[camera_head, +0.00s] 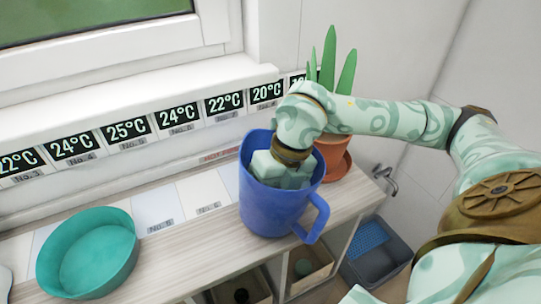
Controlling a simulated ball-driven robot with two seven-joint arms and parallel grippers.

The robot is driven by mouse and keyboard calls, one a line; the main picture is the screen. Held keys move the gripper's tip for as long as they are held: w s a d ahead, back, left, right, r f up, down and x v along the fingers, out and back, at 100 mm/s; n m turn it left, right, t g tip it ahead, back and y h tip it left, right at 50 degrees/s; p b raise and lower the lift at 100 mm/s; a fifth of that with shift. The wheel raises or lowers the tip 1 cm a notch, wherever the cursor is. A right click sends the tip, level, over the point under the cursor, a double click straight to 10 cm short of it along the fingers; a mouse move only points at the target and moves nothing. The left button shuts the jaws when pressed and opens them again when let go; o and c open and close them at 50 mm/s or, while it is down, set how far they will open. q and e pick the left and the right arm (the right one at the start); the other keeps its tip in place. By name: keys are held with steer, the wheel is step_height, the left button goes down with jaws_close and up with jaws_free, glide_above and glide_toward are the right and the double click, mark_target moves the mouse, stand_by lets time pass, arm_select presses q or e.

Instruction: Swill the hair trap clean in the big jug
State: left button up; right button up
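The big blue jug (270,213) stands upright on the wooden cart top, its handle towards the lower right. My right arm comes in from the right and bends down over the jug. My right gripper (284,170) is inside the jug's mouth, pointing down. Its fingertips are hidden by the jug wall, so I cannot tell whether it is open or shut. I cannot see the hair trap; anything in the gripper is hidden in the jug.
A teal round bowl (88,252) sits at the left of the cart top (185,262). A potted plant (331,156) stands close behind the jug. Temperature labels line the sill behind. Below are open compartments and a grey crate (375,255). Clear surface lies between bowl and jug.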

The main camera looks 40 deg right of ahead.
steer(key=shift+f, duration=0.15)
steer(key=shift+w+d, duration=0.1)
steer(key=shift+w, duration=0.15)
arm_select(q)
steer(key=shift+r, duration=0.1)
arm_select(e)
steer(key=shift+s, duration=0.35)
steer(key=shift+w, duration=0.35)
stand_by(0.3)
arm_select(q)
steer(key=shift+r, duration=0.1)
arm_select(e)
steer(key=shift+s, duration=0.4)
arm_select(q)
steer(key=shift+p, duration=0.3)
arm_select(e)
step_height(320, 180, up, 9)
steer(key=p, duration=0.6)
arm_select(q)
steer(key=w+r+p, duration=0.2)
steer(key=r+p, duration=0.1)
steer(key=r, duration=0.3)
steer(key=w+r+t+p, duration=0.1)
steer(key=w+r+p, duration=0.1)
steer(key=r+p, duration=0.2)
step_height(320, 180, up, 3)
steer(key=shift+f, duration=0.1)
arm_select(e)
step_height(320, 180, up, 9)
steer(key=shift+f, duration=0.15)
